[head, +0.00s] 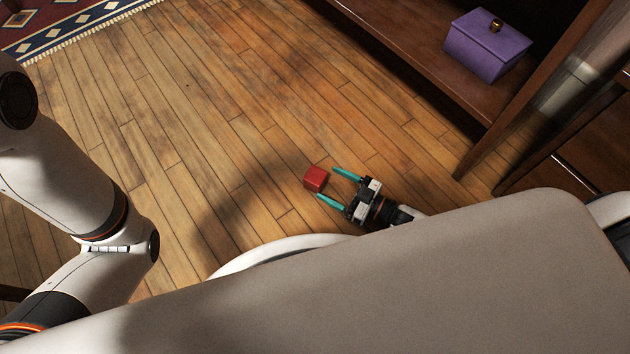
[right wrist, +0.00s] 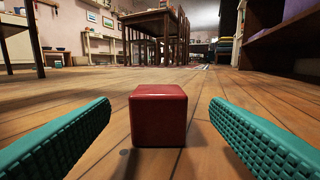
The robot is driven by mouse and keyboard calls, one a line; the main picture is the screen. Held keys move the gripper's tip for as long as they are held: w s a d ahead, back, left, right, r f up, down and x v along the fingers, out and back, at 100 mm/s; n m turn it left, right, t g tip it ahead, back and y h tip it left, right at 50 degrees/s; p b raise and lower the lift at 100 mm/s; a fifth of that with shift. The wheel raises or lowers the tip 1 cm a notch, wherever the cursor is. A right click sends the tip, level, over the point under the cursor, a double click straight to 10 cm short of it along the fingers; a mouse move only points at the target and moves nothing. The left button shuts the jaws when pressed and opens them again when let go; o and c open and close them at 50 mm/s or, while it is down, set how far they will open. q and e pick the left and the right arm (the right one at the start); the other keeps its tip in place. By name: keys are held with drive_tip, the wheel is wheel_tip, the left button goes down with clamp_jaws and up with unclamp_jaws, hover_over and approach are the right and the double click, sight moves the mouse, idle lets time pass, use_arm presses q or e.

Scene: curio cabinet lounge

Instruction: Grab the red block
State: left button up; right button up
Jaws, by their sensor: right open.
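The red block (head: 316,179) is a small glossy cube lying on the wooden floor. In the right wrist view the red block (right wrist: 158,116) stands upright on the floor, centred between the two green fingers. My right gripper (head: 333,187) is open and low over the floor. Its fingertips point at the block, one on each side, with a gap on both sides; in the right wrist view the gripper (right wrist: 160,120) holds nothing. The left arm shows at the left of the head view, but its gripper is out of frame.
A purple box (head: 487,45) with a gold knob sits on the low shelf (head: 415,35) of a dark wooden cabinet at the upper right. A patterned rug (head: 60,30) lies at the top left. The floor (head: 190,130) around the block is clear. A table (right wrist: 150,22) with chairs stands farther off.

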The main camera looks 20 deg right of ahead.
sight(324, 181)
drive_tip(key=b+x, duration=0.3)
drive_tip(key=x, duration=0.1)
drive_tip(key=shift+w+a, duration=0.2)
drive_tip(key=shift+a, duration=0.1)
drive_tip(key=shift+w+a+r+b, duration=0.15)
drive_tip(key=shift+w+a+b, duration=0.2)
drive_tip(key=shift+w+b, duration=0.05)
drive_tip(key=c, duration=1.1)
